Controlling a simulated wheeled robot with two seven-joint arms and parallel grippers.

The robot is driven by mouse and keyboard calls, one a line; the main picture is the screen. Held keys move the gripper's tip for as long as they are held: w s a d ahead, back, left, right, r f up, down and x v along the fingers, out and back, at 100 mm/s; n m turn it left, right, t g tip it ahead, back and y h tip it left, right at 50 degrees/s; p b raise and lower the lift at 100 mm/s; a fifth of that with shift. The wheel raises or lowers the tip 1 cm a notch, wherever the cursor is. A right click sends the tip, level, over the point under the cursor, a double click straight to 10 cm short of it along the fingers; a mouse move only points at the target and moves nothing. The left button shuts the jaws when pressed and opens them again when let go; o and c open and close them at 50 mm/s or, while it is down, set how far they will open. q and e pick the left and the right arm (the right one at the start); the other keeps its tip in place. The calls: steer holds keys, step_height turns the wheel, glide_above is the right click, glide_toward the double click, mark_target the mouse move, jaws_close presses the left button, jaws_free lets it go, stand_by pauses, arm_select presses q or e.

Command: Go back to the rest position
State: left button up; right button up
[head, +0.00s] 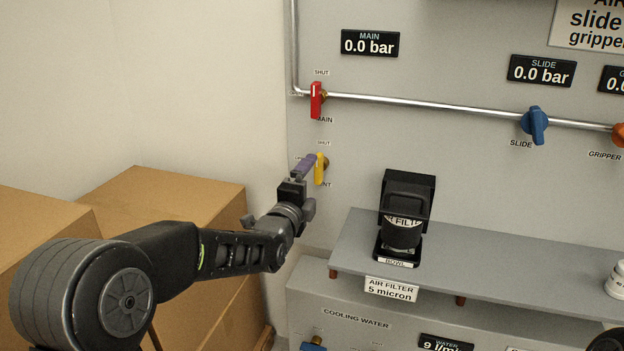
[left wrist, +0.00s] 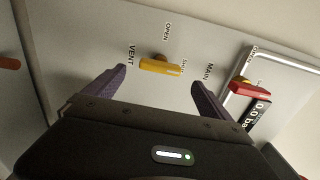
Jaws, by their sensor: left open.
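My left gripper (head: 308,166) is stretched out toward the grey panel, at the yellow vent valve handle (head: 320,169). In the left wrist view its two purple fingers (left wrist: 160,92) are spread apart and empty. The yellow handle (left wrist: 160,68) shows between and beyond the fingertips, and nothing is held. The handle stands upright in the head view, in line with the SHUT label above it. Whether a finger touches it I cannot tell. My right gripper is not seen.
Above the vent valve is the red main valve handle (head: 316,100) on a metal pipe. A blue slide valve (head: 535,125) is further right. A black air filter (head: 405,215) stands on a grey shelf (head: 470,258). Cardboard boxes (head: 190,192) stand at the left, close to my left arm.

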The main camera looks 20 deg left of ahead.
arm_select(q)
steer(key=shift+f, duration=0.1)
